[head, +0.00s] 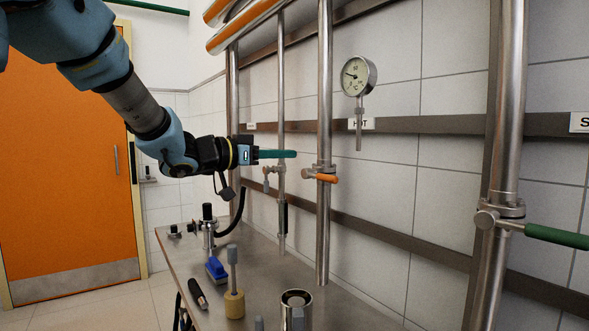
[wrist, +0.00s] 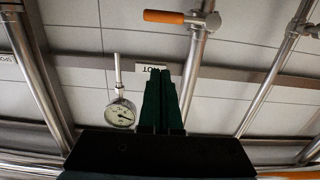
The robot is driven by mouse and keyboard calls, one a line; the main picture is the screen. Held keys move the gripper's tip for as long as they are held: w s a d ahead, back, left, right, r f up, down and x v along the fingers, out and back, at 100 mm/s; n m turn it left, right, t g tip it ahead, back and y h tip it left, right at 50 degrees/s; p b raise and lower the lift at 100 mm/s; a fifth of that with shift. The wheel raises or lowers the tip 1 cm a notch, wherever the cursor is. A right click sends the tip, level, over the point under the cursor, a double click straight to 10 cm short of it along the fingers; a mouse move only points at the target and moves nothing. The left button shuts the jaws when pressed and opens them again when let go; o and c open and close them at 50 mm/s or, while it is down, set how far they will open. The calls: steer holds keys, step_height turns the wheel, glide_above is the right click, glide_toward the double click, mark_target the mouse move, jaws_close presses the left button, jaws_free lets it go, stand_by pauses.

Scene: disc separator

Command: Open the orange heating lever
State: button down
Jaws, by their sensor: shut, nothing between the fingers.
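The orange heating lever (head: 327,178) is a short handle on a valve of a vertical steel pipe (head: 324,80). In the head view it sticks out to the right of the valve. In the wrist view the orange lever (wrist: 164,16) lies near the top edge, left of its valve (wrist: 207,20). My gripper (head: 294,153) has dark green fingers, shut and empty, a little above and left of the lever in the head view.
A pressure gauge (head: 358,76) and a HOT label (head: 361,124) are right of the pipe. A green-handled valve (head: 556,236) is at the right. A steel table (head: 262,262) below holds a blue brush (head: 216,268) and other tools.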

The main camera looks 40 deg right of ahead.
steer(key=p, duration=0.2)
glide_above(318, 176)
steer(key=s+a, duration=0.2)
steer(key=a, duration=0.1)
steer(key=shift+s+d+f+p, duration=0.1)
steer(key=shift+d+f+p, duration=0.1)
steer(key=shift+f, duration=0.9)
steer(key=shift+d+f+p, duration=0.2)
steer(key=shift+f, duration=0.9)
steer(key=shift+f, duration=0.1)
steer(key=shift+f+m+b, duration=0.25)
steer(key=shift+m+b, duration=0.05)
steer(key=shift+b, duration=0.45)
